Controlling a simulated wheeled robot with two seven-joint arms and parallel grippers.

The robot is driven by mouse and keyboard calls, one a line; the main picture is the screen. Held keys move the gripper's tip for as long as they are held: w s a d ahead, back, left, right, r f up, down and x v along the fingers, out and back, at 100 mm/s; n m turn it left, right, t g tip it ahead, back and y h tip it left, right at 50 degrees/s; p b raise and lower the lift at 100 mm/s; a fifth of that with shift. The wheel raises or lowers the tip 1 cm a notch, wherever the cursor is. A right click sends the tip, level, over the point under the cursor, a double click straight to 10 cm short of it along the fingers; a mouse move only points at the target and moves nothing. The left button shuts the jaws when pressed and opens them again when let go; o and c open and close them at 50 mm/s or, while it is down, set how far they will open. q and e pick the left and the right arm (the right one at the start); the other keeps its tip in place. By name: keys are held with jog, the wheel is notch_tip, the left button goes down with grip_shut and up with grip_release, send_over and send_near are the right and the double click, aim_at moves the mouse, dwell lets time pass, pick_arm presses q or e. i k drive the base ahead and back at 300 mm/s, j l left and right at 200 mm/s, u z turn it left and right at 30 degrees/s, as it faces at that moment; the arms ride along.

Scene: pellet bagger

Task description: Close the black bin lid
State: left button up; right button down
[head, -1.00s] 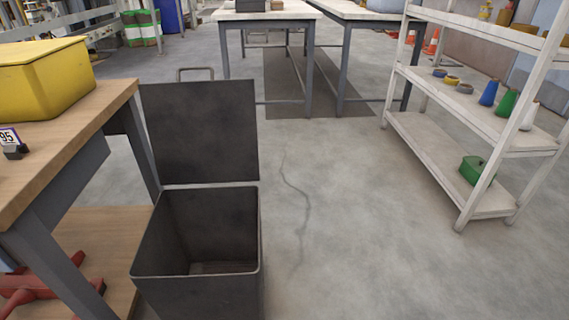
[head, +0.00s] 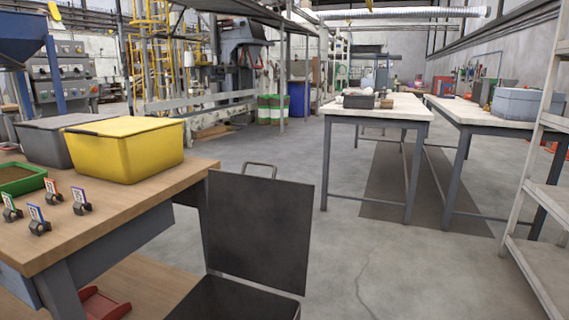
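The black bin (head: 243,302) stands on the floor at the bottom middle of the head view, beside the wooden workbench. Only its upper rim and part of its opening show; the rest is cut off by the frame's lower edge. Its black lid (head: 259,229) is open and stands nearly upright at the bin's far side. A metal loop handle (head: 260,166) sits at the lid's top edge. Neither of my grippers is in view.
The wooden workbench (head: 128,217) at left holds a yellow bin (head: 125,150), a grey bin (head: 50,140), a green tray (head: 20,180) and several small numbered tags. Two tables (head: 375,108) (head: 490,118) stand further back. A white shelf (head: 540,262) is at right. Floor right of the bin is clear.

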aim_at(258, 228)
jog(key=i+l+u, duration=0.1)
jog(key=l, duration=0.25)
jog(key=i+l+u, duration=0.1)
jog(key=l, duration=0.25)
jog(key=i+l+u, duration=0.1)
jog(key=l, duration=0.25)
jog(key=i+l+u, duration=0.1)
jog(key=l, duration=0.25)
jog(key=i+l+u, duration=0.1)
jog(key=l, duration=0.3)
jog(key=i, duration=0.1)
